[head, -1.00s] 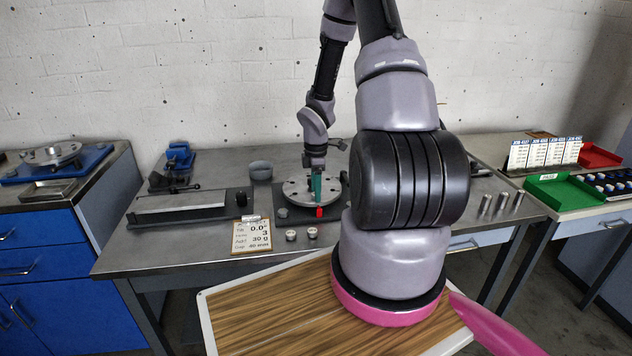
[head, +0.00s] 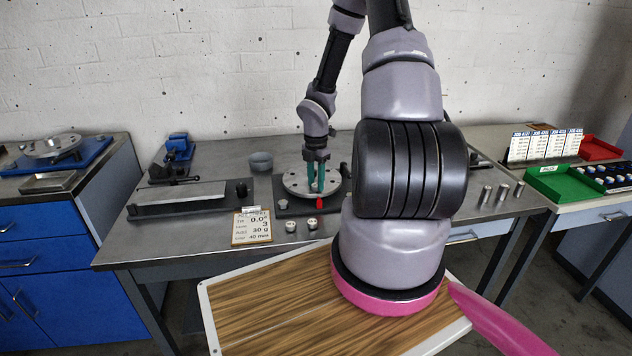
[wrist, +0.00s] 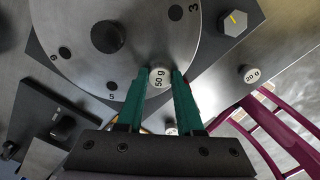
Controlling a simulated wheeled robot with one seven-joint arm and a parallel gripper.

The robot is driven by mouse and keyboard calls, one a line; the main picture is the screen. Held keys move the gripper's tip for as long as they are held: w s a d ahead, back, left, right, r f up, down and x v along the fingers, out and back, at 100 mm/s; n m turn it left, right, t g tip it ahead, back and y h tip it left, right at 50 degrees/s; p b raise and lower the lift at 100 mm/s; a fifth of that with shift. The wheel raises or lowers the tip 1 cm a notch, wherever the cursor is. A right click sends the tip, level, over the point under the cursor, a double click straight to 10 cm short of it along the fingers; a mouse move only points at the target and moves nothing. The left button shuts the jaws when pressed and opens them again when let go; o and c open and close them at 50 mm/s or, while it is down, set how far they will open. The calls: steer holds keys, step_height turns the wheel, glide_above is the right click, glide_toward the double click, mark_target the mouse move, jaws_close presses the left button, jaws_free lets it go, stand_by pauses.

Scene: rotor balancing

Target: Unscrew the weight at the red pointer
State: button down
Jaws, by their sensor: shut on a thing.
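The grey rotor disc (head: 297,187) lies flat on its dark base on the steel bench. It also shows in the wrist view (wrist: 150,28), with hole numbers 3, 5 and 6 on its face. A round weight marked 50 g (wrist: 159,79) sits at the disc's rim. My gripper (wrist: 160,73) has its teal fingers on either side of this weight, shut on it. In the head view my gripper (head: 316,187) points down at the disc's front part. The red pointer (head: 319,204) stands just in front of the disc, by the fingertips.
Two small weights (head: 290,226) (head: 312,224) stand near the bench's front edge; one marked 20 g (wrist: 250,74) shows in the wrist view. A job card (head: 251,228) is to their left. A hex part with a yellow line (wrist: 234,20) sits beside the disc. A grey cup (head: 261,161) stands behind.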

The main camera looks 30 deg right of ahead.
steer(key=n, duration=0.3)
steer(key=shift+n, duration=0.4)
steer(key=n, duration=0.5)
steer(key=shift+n, duration=1)
steer(key=n, duration=0.2)
steer(key=shift+n, duration=0.3)
steer(key=n, duration=0.2)
steer(key=shift+r+n, duration=0.1)
steer(key=shift+n, duration=0.2)
